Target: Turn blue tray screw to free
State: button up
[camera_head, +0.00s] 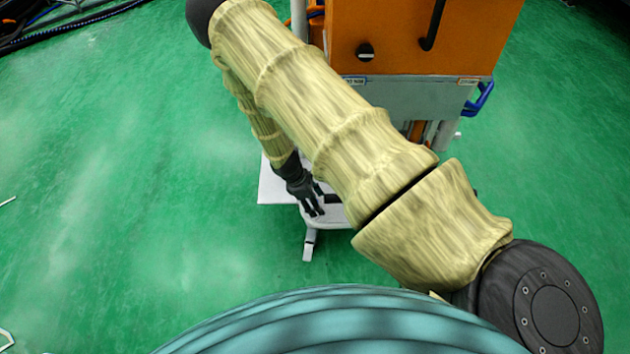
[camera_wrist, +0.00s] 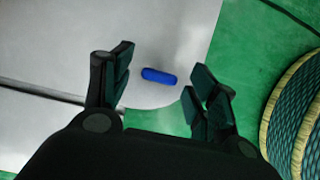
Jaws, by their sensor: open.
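A small blue bar, which looks like the blue tray screw (camera_wrist: 159,76), lies against a light grey surface (camera_wrist: 60,50) in the wrist view. It shows between the two fingers of my gripper (camera_wrist: 162,68), which are spread apart, with nothing held. I cannot tell how far the fingertips are from it. In the head view my gripper (camera_head: 313,203) points down over a white tray-like base (camera_head: 324,216). The screw does not show there.
An orange and grey cabinet (camera_head: 413,38) stands behind my arm, with a black knob, a dark lever and a blue handle (camera_head: 478,98) at its right side. A white leg (camera_head: 309,245) stands on the green floor. Open floor lies to the left and right.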

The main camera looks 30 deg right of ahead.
jog(key=c, duration=1)
jog(key=shift+s+r+n+p, duration=0.1)
jog(key=shift+n+p, duration=0.3)
jog(key=shift+p, duration=0.05)
